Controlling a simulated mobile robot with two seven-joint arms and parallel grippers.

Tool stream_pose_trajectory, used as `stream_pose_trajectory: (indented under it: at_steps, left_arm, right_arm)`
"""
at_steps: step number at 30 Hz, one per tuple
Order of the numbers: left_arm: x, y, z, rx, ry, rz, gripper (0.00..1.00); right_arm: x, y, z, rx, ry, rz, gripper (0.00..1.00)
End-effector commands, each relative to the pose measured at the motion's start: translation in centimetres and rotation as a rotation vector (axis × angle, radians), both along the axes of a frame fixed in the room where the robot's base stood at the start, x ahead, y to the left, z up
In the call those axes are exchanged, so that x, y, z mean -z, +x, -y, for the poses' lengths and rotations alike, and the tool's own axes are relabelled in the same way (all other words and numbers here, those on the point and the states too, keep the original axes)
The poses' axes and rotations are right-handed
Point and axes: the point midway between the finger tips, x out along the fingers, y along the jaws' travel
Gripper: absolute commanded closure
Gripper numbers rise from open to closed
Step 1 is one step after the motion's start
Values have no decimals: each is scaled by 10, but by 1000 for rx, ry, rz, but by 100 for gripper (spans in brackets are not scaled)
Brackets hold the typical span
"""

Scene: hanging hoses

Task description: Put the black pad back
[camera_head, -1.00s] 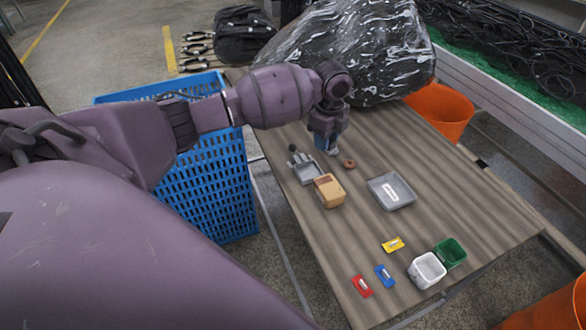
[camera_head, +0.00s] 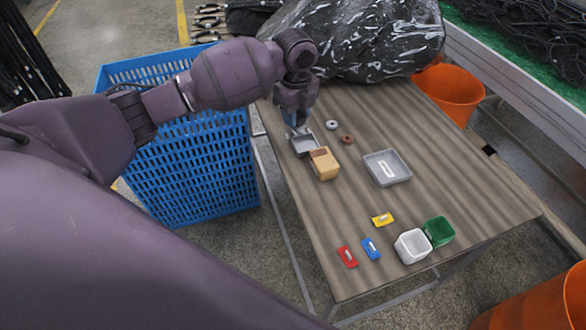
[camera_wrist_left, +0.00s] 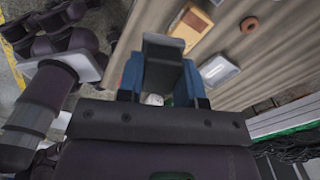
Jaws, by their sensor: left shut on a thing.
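My left gripper (camera_head: 298,127) is low over the table, at the back end of a small grey tray (camera_head: 304,144). In the left wrist view its blue fingers (camera_wrist_left: 163,86) are shut on a dark grey, flat-ended piece (camera_wrist_left: 165,52). This piece may be the black pad, but I cannot tell for certain; its lower part is hidden between the fingers. I cannot tell whether it touches the small tray. A tan box (camera_head: 324,164) with a brown patch on top stands just in front of the small tray. My right gripper is not in view.
A grey ring (camera_head: 331,125) and a brown ring (camera_head: 347,139) lie right of the gripper. A larger grey tray (camera_head: 377,180) is mid-table. White (camera_head: 411,247) and green (camera_head: 439,231) bins stand in front. A wrapped black bundle (camera_head: 365,45) fills the back. A blue crate (camera_head: 190,160) stands left.

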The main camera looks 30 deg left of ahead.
Motion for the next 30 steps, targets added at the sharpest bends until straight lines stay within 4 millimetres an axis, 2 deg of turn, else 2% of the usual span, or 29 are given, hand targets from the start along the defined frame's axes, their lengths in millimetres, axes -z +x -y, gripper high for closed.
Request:
stream_pose_trajectory:
  at_steps: [3, 11, 15, 19, 26, 30]
  left_arm:
    - [30, -1, 0, -2, -1, -8, 85]
    - [87, -1, 0, -3, 1, -8, 85]
    - [116, -1, 0, -2, 0, -6, 85]
    - [135, -1, 0, -3, 1, -5, 85]
    - [147, 0, 0, -2, 1, -3, 85]
    - [162, -1, 0, -2, 0, -4, 85]
  right_arm:
    - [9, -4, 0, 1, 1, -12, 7]
    - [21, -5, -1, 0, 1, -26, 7]
    - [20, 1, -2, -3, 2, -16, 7]
    - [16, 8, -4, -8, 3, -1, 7]
    - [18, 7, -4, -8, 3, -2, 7]
    - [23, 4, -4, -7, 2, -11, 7]
